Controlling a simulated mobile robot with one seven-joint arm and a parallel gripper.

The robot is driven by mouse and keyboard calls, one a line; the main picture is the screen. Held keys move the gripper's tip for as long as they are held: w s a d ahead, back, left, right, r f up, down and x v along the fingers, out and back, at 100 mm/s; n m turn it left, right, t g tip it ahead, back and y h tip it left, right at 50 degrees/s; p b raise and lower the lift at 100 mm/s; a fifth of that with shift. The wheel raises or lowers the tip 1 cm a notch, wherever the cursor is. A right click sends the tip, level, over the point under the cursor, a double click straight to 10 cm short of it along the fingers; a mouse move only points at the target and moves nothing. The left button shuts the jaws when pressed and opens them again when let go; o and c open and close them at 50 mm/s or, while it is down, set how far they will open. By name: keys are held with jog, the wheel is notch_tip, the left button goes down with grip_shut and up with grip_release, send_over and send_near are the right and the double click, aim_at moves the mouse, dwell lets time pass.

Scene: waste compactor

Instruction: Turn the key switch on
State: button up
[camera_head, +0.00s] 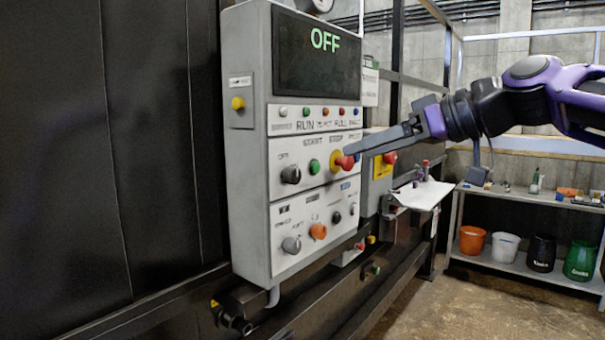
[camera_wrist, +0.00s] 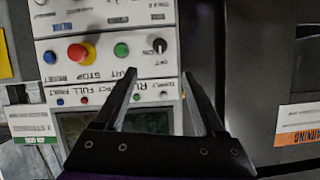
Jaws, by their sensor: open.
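The key switch looks like the black round knob (camera_head: 291,174) at the left end of the upper button row on the grey control panel (camera_head: 245,200). In the wrist view, which shows the panel upside down, the knob (camera_wrist: 159,46) has a light mark and small lettering beside it. The display (camera_head: 316,55) reads OFF. My gripper (camera_head: 348,152) is open and empty, in front of the panel and right of the knob in the head view. In the wrist view its two fingers (camera_wrist: 160,74) are apart, with the knob just beyond the gap between their tips, not between them.
A green button (camera_head: 314,166) and a red stop button on a yellow base (camera_head: 343,163) share the knob's row. Below are a grey knob (camera_head: 291,244) and an orange knob (camera_head: 318,231). A shelf (camera_head: 530,270) with buckets stands at right.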

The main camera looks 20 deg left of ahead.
aim_at(297, 174)
jog(key=p+x, duration=0.1)
jog(key=x, duration=1.4)
jog(key=shift+w+a+f, duration=0.1)
jog(key=shift+c, duration=0.4)
grip_shut()
